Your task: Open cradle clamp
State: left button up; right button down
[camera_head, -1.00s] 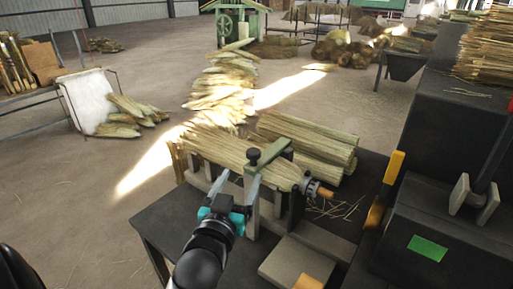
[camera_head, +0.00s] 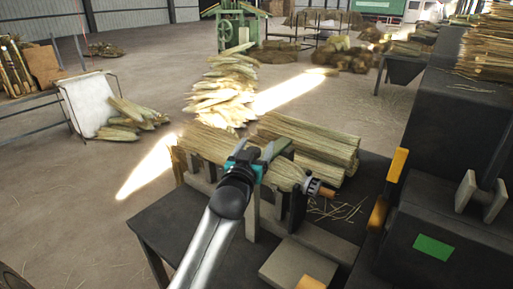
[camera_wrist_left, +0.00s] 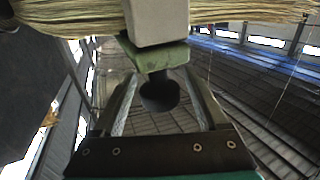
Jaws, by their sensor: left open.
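A straw broom bundle (camera_head: 208,143) lies in the grey cradle (camera_head: 252,216) on the dark bench. The clamp's green bar (camera_head: 284,147) crosses over it. In the head view my left gripper (camera_head: 254,150) is above the bundle and hides much of the clamp. In the left wrist view the green clamp bar (camera_wrist_left: 158,56) and its black knob (camera_wrist_left: 160,96) lie ahead of the palm. My left gripper (camera_wrist_left: 160,108) is open, with a finger on either side of the knob. I cannot tell whether the fingers touch it. My right gripper is not in view.
A second straw bundle (camera_head: 312,138) lies behind the cradle. A collar with an orange-brown handle end (camera_head: 327,193) projects right from the cradled bundle. A dark machine with a green patch (camera_head: 433,248) and yellow parts (camera_head: 397,165) bounds the right side.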

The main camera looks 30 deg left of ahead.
pick_arm(q)
jog(key=shift+w+a, duration=0.1)
jog(key=shift+w, duration=0.35)
grip_shut()
dwell(0.4)
dwell(0.8)
